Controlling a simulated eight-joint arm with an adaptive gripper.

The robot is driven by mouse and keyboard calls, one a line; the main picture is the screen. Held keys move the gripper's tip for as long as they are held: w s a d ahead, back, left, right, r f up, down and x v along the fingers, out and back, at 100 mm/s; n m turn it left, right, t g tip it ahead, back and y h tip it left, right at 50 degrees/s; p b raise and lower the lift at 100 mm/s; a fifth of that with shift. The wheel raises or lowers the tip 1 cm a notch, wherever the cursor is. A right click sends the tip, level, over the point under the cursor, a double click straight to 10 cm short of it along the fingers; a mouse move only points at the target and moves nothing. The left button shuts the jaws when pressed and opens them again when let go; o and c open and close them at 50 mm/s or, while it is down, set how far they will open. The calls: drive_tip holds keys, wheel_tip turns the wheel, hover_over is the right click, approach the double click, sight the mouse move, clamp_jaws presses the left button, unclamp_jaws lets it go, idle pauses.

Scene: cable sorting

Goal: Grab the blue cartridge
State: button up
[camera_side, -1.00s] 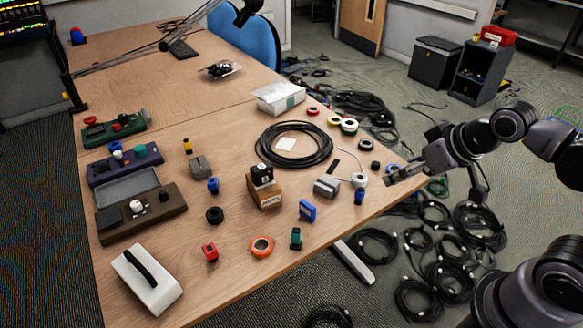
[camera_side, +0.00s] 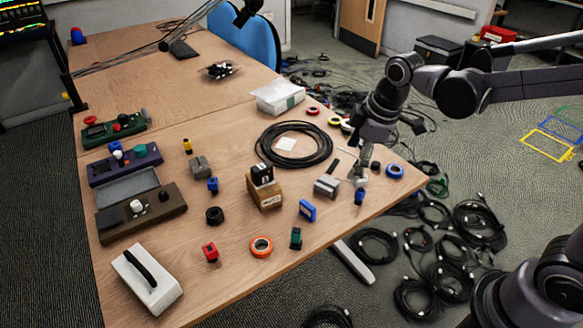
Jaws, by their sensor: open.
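A blue rectangular block (camera_side: 307,210) stands near the front edge of the table; it looks like the cartridge, though its label is too small to read. Two smaller blue pieces also stand on the table, one (camera_side: 359,196) near the right edge and one (camera_side: 213,185) left of the middle. My gripper (camera_side: 361,175) points down over the right part of the table, open and empty. Its fingertips are just behind the right-hand small blue piece and up and right of the blue block. I cannot tell whether they touch anything.
A grey block (camera_side: 327,186) lies just left of my gripper, and a blue ring (camera_side: 395,171) to its right. A black cable coil (camera_side: 293,145), a wooden block (camera_side: 265,192), an orange ring (camera_side: 261,247) and a green-black piece (camera_side: 296,238) lie around. The front right table edge is close.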

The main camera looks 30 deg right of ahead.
drive_tip(key=w+a+f+n+g, duration=0.2)
drive_tip(key=w+a+f+n, duration=0.1)
drive_tip(key=w+f+n, duration=0.3)
drive_tip(key=n+g, duration=0.1)
drive_tip(key=n, duration=0.3)
approach(307, 205)
drive_tip(key=f, duration=0.6)
drive_tip(key=shift+s+a+f, duration=0.2)
drive_tip(key=shift+s+a, duration=0.05)
drive_tip(key=shift+a, duration=0.1)
drive_tip(key=f, duration=0.2)
drive_tip(key=w+f, duration=0.1)
drive_tip(key=f, duration=0.1)
drive_tip(key=shift+d+f, duration=0.1)
drive_tip(key=shift+d, duration=0.1)
drive_tip(key=shift+s+f, duration=0.1)
drive_tip(key=shift+f, duration=0.45)
drive_tip(key=c, duration=1.1)
